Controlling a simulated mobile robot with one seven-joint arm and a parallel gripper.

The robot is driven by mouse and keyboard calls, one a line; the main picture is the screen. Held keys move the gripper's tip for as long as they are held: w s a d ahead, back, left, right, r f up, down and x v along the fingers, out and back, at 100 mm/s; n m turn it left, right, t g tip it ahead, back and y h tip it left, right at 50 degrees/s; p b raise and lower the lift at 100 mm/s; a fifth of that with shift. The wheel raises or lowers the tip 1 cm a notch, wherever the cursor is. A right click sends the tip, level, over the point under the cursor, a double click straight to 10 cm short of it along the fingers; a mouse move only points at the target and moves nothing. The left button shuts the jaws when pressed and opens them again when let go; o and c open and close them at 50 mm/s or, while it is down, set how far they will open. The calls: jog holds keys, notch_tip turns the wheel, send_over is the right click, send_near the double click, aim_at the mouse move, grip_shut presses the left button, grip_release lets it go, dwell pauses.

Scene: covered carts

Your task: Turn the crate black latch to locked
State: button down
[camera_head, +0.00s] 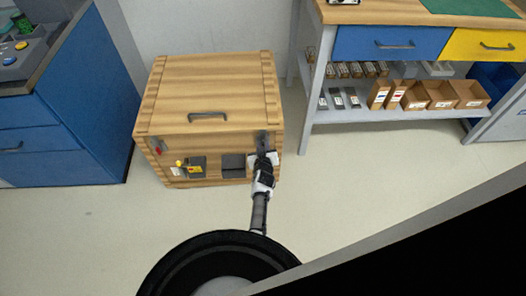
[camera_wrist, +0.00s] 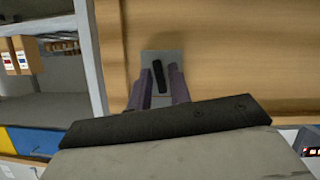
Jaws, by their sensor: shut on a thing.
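The wooden crate (camera_head: 208,92) stands on the floor against the wall, its lid down. The black latch (camera_head: 263,138) is at the right end of the crate's front face. In the wrist view the black latch (camera_wrist: 160,72) is a short bar on a grey plate (camera_wrist: 148,56), close to upright in that picture and slightly tilted. My gripper (camera_head: 263,156) is at the crate's front right. In the wrist view my gripper's two fingers (camera_wrist: 160,84) sit on either side of the latch bar, shut on it. The fingers and palm hide the lower part of the plate.
The crate front also bears a red latch (camera_head: 157,146), a yellow part on a dark plate (camera_head: 193,167) and a dark square recess (camera_head: 233,166). A blue cabinet (camera_head: 75,110) stands left. A workbench with a shelf of boxes (camera_head: 415,97) stands right. Floor in front is clear.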

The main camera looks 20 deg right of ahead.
jog(key=shift+f+m+b, duration=0.1)
jog(key=shift+m+b, duration=0.3)
jog(key=shift+b, duration=0.25)
jog(key=c, duration=1.5)
grip_release()
jog(key=p+v, duration=0.3)
jog(key=v, duration=0.4)
jog(key=p+v, duration=0.3)
jog(key=v, duration=0.4)
jog(key=shift+d, duration=0.25)
